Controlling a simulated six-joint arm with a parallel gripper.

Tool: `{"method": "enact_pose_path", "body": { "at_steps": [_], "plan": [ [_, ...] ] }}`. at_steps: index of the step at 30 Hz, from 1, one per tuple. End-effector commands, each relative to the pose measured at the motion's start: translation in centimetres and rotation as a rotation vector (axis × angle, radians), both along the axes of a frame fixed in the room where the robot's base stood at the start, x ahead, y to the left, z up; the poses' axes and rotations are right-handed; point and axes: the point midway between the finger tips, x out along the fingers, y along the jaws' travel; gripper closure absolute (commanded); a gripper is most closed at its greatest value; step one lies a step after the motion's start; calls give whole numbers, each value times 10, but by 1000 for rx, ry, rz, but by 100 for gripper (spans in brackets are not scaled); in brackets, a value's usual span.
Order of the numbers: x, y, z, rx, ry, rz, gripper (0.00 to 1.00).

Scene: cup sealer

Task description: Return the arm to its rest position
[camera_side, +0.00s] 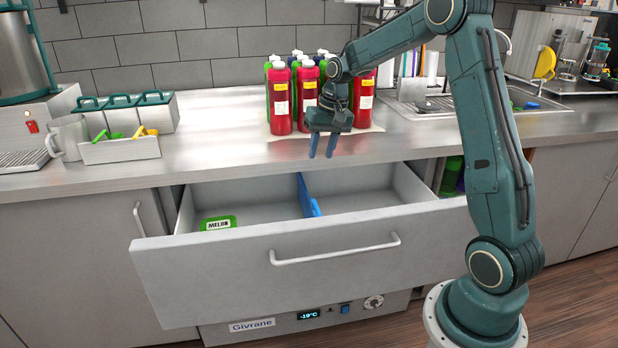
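My gripper (322,146) points down over the front edge of the counter, above the back of the open drawer. Its two blue-grey fingers are a small gap apart with nothing between them. My arm rises from its base at the lower right and bends over to the left. The gripper is in front of several red bottles (281,100) and partly hides them. It looks apart from the bottles and from the drawer, though the exact depth is hard to tell.
The drawer (270,255) is pulled out below the gripper. It holds a green "MELON" item (218,223) and a blue divider (307,196). A grey caddy (122,150) and a metal jug (69,138) stand left. A sink (450,108) is right. The counter's middle-left is clear.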

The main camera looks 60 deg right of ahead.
Motion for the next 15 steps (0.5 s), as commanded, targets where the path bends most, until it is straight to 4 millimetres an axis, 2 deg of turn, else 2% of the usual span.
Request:
{"method": "enact_pose_path", "body": {
  "at_steps": [1,6,15],
  "plan": [
    [-4,12,12,-13,-12,22,66],
    [-22,45,43,-51,-41,90,66],
    [-65,99,85,-113,-98,207,66]
  ]
}}
